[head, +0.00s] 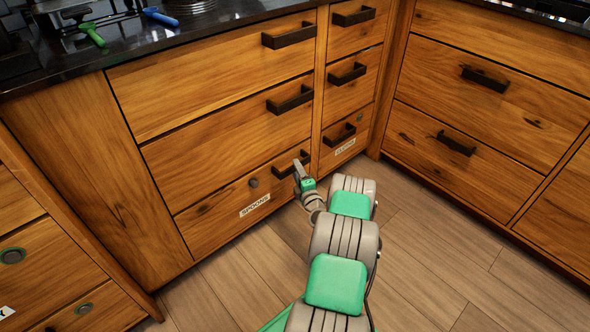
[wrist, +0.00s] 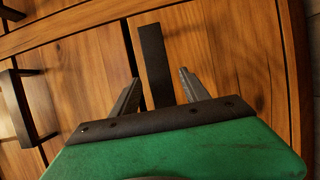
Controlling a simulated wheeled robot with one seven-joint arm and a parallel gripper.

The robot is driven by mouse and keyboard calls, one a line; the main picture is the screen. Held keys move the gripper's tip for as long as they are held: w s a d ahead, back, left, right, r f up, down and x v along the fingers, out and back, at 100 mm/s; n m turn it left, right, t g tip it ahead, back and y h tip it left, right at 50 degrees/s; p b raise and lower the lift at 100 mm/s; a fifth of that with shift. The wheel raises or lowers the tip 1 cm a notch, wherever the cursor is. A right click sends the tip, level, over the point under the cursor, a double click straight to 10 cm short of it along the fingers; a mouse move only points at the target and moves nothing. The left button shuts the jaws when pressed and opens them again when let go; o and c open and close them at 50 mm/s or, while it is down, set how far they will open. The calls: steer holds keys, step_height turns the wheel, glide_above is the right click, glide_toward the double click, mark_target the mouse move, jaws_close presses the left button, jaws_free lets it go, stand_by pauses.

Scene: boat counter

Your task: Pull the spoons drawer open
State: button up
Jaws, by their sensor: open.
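The spoons drawer (head: 225,210) is the bottom wooden drawer of the left column, with a white "SPOONS" label (head: 254,206) and a round dark knob or lock (head: 253,183). Its front looks flush with the cabinet. Its dark bar handle (head: 284,172) is at its right end, partly hidden by my gripper (head: 300,170). In the wrist view, my gripper (wrist: 159,76) is open, one finger on each side of a dark handle bar (wrist: 154,55). I cannot tell whether the fingers touch the bar.
A drawer labelled "CLOTHS" or similar (head: 345,146) is just right. More closed drawers with dark handles are above and on the right cabinet (head: 485,130). Another cabinet (head: 40,270) stands at left. The wooden floor (head: 225,290) in front is clear.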

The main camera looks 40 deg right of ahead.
steer(key=shift+x, duration=1.25)
jaws_close()
stand_by(0.4)
